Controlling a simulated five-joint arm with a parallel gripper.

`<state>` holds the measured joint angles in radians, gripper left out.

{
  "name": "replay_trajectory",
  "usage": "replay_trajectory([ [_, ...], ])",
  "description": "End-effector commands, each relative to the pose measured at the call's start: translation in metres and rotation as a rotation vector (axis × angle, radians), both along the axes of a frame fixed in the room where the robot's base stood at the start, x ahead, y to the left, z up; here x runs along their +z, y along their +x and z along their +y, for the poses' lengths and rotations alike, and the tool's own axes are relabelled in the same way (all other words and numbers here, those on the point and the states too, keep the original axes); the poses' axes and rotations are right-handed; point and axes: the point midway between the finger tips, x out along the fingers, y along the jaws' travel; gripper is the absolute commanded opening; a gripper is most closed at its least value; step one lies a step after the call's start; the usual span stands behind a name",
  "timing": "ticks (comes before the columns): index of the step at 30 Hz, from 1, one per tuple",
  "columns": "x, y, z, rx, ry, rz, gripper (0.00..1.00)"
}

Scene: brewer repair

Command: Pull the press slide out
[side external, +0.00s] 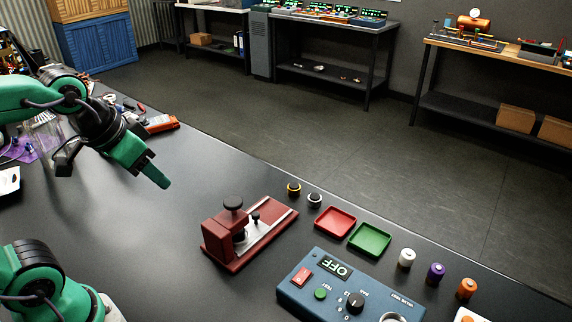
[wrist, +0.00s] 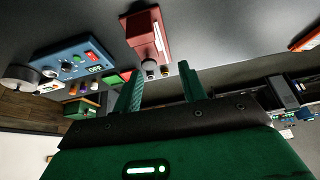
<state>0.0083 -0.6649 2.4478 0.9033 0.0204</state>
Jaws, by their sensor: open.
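The red press (side external: 236,240) stands on the black bench, with a black round knob on top. Its pale metal slide (side external: 265,228) lies along the red base and carries a small black knob (side external: 255,217). The press also shows in the wrist view (wrist: 147,32), beyond my fingertips. My gripper (side external: 158,178) is in the air to the upper left of the press, apart from it. In the wrist view my gripper (wrist: 159,82) has its two green fingers spread with nothing between them.
Right of the press are a red tray (side external: 335,221), a green tray (side external: 370,240) and two small ringed parts (side external: 294,189). A blue tester box (side external: 345,290) reading OFF sits in front. Several small cylinders stand at right. The bench left of the press is clear.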

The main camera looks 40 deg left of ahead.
Motion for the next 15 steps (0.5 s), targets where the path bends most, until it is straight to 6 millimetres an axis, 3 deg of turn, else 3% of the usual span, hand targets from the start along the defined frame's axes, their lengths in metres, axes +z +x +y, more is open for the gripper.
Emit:
replay_trajectory([
  [15, -0.013, 0.076, -0.012, -0.121, 0.038, 0.163, 0.41],
])
